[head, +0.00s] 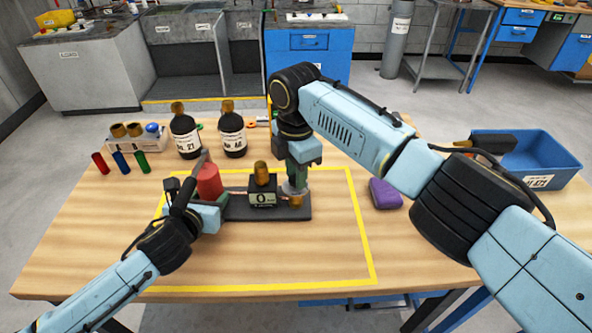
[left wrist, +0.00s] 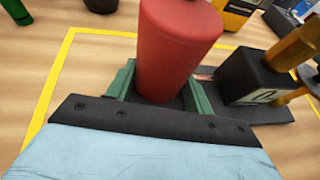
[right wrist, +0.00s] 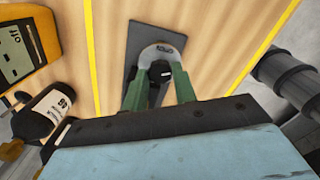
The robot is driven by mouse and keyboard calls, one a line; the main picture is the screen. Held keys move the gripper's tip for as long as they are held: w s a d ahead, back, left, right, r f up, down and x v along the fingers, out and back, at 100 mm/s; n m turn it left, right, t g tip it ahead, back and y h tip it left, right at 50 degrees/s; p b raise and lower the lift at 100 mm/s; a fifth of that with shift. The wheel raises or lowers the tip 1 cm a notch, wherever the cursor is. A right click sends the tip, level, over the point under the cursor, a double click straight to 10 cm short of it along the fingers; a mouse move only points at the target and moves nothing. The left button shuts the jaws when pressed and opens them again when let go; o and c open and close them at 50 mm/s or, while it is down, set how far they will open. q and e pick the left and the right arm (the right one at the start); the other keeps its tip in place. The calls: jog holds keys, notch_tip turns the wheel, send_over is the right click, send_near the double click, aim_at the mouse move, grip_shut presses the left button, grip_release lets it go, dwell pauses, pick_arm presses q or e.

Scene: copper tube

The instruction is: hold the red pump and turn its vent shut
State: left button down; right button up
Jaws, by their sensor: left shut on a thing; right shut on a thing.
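The red pump (head: 209,181) stands at the left end of a dark base (head: 240,212) inside the yellow outline. My left gripper (head: 208,203) is shut on its lower body; the left wrist view shows the red cylinder (left wrist: 172,50) between green fingers (left wrist: 160,90). A black block marked "0" (head: 262,196) with a brass top sits mid-base. My right gripper (head: 297,178) comes down from above, shut on a pale grey rounded part (right wrist: 161,52) at the base's right end. I cannot tell whether this part is the vent, or how far it is turned.
Two dark bottles (head: 186,136) and a rack of small jars (head: 137,138) stand behind left. A purple block (head: 385,194) and a blue bin (head: 540,160) are to the right. The front of the table is clear.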

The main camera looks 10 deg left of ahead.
pick_arm(q)
jog(key=shift+a, duration=0.15)
pick_arm(e)
jog(key=shift+m, duration=2.9)
jog(key=o, duration=1)
jog(key=shift+c, duration=0.2)
notch_tip(320, 180, up, 12)
pick_arm(q)
jog(key=c, duration=0.5)
grip_release()
